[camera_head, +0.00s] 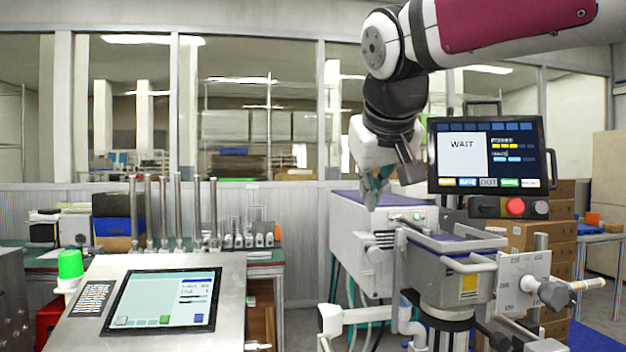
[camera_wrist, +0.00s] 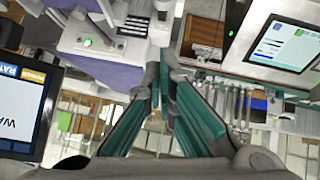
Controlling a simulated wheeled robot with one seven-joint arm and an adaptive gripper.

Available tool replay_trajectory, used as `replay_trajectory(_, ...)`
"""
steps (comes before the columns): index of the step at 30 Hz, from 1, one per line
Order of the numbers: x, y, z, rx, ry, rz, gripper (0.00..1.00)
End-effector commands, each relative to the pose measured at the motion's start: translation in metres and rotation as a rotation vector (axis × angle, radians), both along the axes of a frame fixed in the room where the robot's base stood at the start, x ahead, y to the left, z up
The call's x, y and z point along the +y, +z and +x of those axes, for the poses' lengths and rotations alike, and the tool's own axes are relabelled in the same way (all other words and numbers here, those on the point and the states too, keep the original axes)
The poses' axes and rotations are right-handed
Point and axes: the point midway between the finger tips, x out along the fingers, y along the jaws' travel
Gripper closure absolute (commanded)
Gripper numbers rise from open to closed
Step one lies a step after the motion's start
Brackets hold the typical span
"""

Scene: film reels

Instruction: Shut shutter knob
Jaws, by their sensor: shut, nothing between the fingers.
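No part is labelled as the shutter knob, so I cannot tell for certain which it is. A small grey knob (camera_head: 375,254) sits on the front of the pale machine housing (camera_head: 350,262). A black-tipped knob (camera_head: 555,293) sticks out of a white scaled plate (camera_head: 522,284) at the right. My gripper (camera_head: 371,203) points down just above the housing's top, higher than both knobs and apart from them. Its green-padded fingers (camera_wrist: 165,75) also show in the wrist view. It is shut and holds nothing.
A monitor reading WAIT (camera_head: 487,155) stands right of my gripper, with a red button (camera_head: 515,206) below it. A metal tray (camera_head: 455,243) and rails lie right of the housing. A touchscreen console (camera_head: 165,300) with a green cap (camera_head: 70,264) stands at the left.

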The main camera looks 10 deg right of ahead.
Motion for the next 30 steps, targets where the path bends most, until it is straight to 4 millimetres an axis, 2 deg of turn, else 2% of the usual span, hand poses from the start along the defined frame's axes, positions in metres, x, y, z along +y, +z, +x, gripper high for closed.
replay_trajectory(5, -0.005, -0.026, 0.025, 0.002, 0.000, -0.001, 1.00)
replay_trajectory(12, -0.011, -0.055, 0.024, 0.000, -0.001, 0.001, 1.00)
replay_trajectory(16, -0.013, -0.062, 0.024, 0.000, -0.001, 0.001, 1.00)
replay_trajectory(30, -0.013, -0.067, 0.024, -0.001, -0.001, 0.000, 1.00)
